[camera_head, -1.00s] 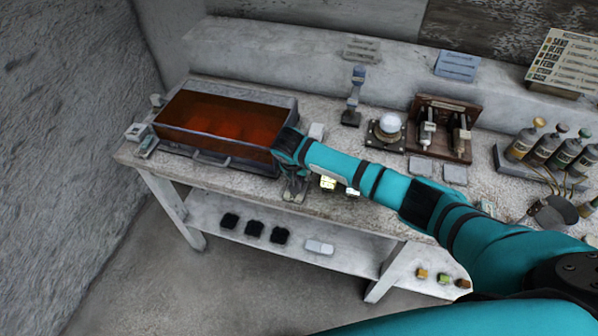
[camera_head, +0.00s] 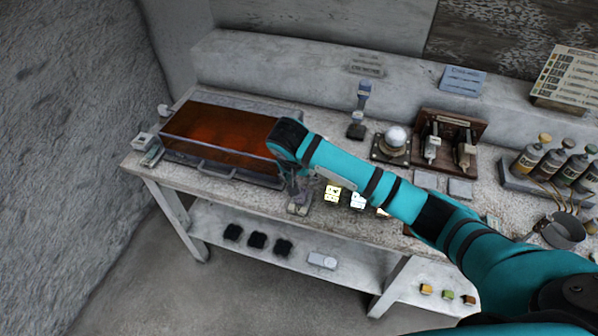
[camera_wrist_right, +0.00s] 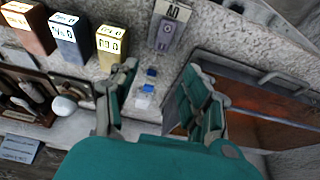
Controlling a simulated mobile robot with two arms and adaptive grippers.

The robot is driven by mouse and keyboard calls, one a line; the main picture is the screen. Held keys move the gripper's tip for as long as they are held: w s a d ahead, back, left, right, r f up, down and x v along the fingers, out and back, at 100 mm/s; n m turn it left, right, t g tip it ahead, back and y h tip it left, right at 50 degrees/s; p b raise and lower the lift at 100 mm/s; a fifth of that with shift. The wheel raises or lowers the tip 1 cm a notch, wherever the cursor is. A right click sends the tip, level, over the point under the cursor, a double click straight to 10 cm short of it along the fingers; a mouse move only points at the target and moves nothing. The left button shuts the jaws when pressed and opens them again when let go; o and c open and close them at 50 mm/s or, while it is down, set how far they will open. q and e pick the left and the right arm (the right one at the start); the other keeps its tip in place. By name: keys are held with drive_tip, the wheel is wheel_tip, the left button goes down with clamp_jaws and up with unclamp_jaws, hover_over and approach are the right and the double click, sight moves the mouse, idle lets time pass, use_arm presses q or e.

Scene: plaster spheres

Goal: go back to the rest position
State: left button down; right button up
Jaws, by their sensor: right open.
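My right gripper (camera_head: 292,190) hangs from the teal right arm at the table's front edge, beside the right end of the orange-lidded box (camera_head: 228,132). Its wrist covers that box corner in the head view. In the right wrist view the gripper (camera_wrist_right: 160,98) has its two teal fingers wide apart with nothing between them. A small blue-and-white piece (camera_wrist_right: 147,90) lies on the table beyond the gap. My left gripper is out of view.
A small grey device (camera_head: 300,204) stands close to the gripper, with lit number blocks (camera_head: 333,193) to its right. A white sphere (camera_head: 396,136) on a stand, a wooden clamp rack (camera_head: 447,137) and bottles (camera_head: 530,157) stand further right. A low shelf (camera_head: 215,222) holds dark pads.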

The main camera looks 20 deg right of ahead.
drive_tip(key=shift+v, duration=1.1)
